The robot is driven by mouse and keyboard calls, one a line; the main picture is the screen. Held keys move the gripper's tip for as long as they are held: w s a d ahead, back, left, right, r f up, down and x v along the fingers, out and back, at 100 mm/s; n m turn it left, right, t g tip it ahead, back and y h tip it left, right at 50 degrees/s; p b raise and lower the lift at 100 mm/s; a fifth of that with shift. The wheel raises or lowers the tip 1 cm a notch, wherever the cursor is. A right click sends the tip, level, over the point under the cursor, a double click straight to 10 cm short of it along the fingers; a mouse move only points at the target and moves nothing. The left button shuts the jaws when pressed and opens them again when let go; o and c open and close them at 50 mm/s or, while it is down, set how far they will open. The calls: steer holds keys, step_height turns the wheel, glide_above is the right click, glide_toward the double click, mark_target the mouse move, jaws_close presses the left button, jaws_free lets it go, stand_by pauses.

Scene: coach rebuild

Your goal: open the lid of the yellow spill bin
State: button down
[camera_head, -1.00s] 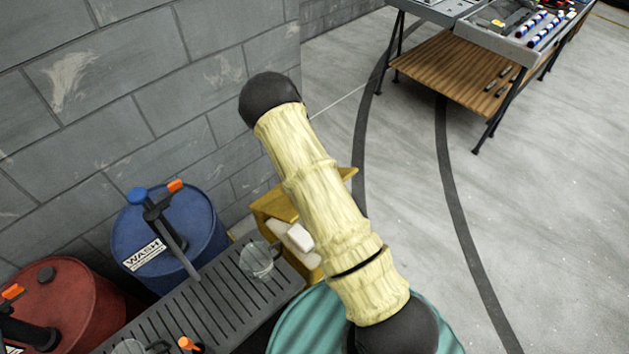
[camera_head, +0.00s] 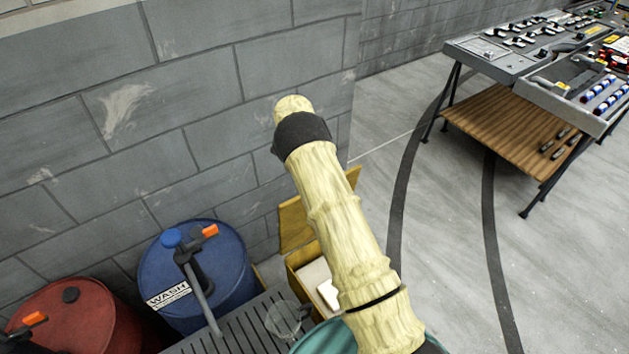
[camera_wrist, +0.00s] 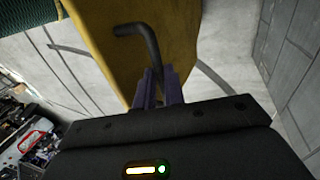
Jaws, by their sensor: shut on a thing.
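The yellow spill bin (camera_head: 294,264) stands in the corner by the wall, partly hidden behind my arm. Its yellow lid (camera_head: 295,226) is raised and stands steeply at the wall side, with the bin's mouth open and white things (camera_head: 328,293) showing inside. In the wrist view the lid (camera_wrist: 183,35) fills the upper middle, with a dark bent bar handle (camera_wrist: 137,29). My gripper (camera_wrist: 160,78) is shut on the handle between its two purple fingers. My gripper is hidden behind my arm in the head view.
A blue drum (camera_head: 207,285) with a pump and a red drum (camera_head: 85,318) stand left of the bin. A grated bench (camera_head: 243,325) with a clear jug (camera_head: 287,319) is in front. The grey block wall (camera_head: 180,120) is close behind. Open floor (camera_head: 445,250) lies to the right.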

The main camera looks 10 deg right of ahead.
steer(key=shift+w+a+f, duration=0.1)
steer(key=shift+a+f, duration=0.1)
steer(key=shift+f, duration=0.3)
steer(key=c, duration=1.8)
jaws_free()
steer(key=o, duration=0.3)
steer(key=shift+w+a+f, duration=0.1)
steer(key=shift+w+f, duration=0.05)
steer(key=shift+w, duration=0.1)
steer(key=b+v, duration=0.1)
steer(key=v, duration=1.1)
steer(key=shift+r, duration=0.25)
